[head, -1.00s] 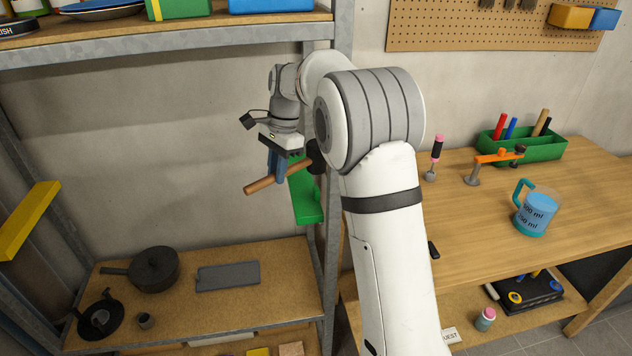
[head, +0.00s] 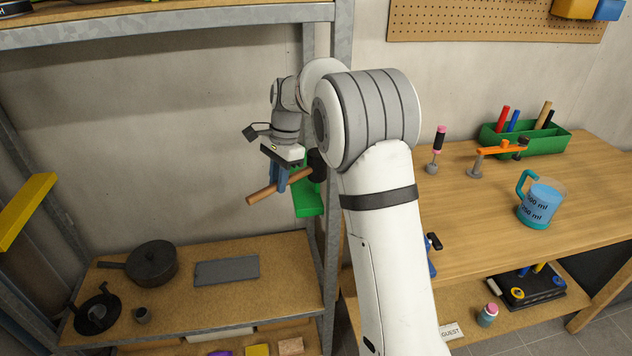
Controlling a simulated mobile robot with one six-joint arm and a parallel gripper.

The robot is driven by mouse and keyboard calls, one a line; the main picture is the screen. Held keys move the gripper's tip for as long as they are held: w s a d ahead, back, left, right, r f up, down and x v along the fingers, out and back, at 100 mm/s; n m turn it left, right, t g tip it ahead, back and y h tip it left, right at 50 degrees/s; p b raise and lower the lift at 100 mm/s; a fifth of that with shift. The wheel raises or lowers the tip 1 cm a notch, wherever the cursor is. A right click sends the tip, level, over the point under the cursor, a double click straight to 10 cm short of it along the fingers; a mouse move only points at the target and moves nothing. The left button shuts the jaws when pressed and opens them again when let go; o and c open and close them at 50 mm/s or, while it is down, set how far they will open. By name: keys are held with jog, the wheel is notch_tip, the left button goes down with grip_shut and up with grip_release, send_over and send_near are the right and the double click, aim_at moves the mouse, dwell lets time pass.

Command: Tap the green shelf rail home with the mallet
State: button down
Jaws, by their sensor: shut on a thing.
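My gripper (head: 279,181) is shut on the wooden handle of the mallet (head: 264,194). The handle slants up to the right, to a dark mallet head (head: 317,163) that is partly hidden by my arm. The green shelf rail (head: 309,196) is at the right upright of the metal shelf, just behind and below the mallet head. Its upper part is hidden by the mallet and my arm. I cannot tell whether the mallet head touches the rail.
A yellow rail (head: 25,210) is at the shelf's left side. The lower shelf board (head: 215,299) holds a dark pot (head: 152,263), a black pan (head: 97,309) and a grey slab (head: 227,270). A wooden workbench (head: 480,220) with a measuring jug (head: 540,204) stands to the right.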

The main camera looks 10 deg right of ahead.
jog(key=shift+s+a+p+v, duration=0.1)
jog(key=shift+a+p+v, duration=0.1)
jog(key=shift+p+v, duration=0.65)
jog(key=shift+s+a+p+v, duration=0.1)
jog(key=shift+a+p+v, duration=0.05)
jog(key=shift+p+v, duration=0.7)
jog(key=shift+s+a+p+v, duration=0.1)
jog(key=shift+a+p+v, duration=0.1)
jog(key=shift+p+v, duration=0.65)
jog(key=shift+w+d+r+b, duration=0.1)
jog(key=shift+r+b, duration=0.2)
jog(key=b+x, duration=0.1)
jog(key=x, duration=0.1)
jog(key=b+x, duration=0.1)
jog(key=x, duration=0.1)
jog(key=d+b+x, duration=0.1)
jog(key=x, duration=0.1)
jog(key=shift+w+f, duration=0.3)
jog(key=shift+w, duration=0.05)
jog(key=shift+s+a+p+v, duration=0.1)
jog(key=shift+a+p+v, duration=0.1)
jog(key=shift+p+v, duration=0.65)
jog(key=shift+s+a+p+v, duration=0.15)
jog(key=shift+p+v, duration=0.45)
jog(key=shift+v, duration=0.45)
jog(key=shift+s+a+p+v, duration=0.1)
jog(key=shift+a+p+v, duration=0.1)
jog(key=shift+p+v, duration=0.65)
jog(key=shift+r, duration=0.35)
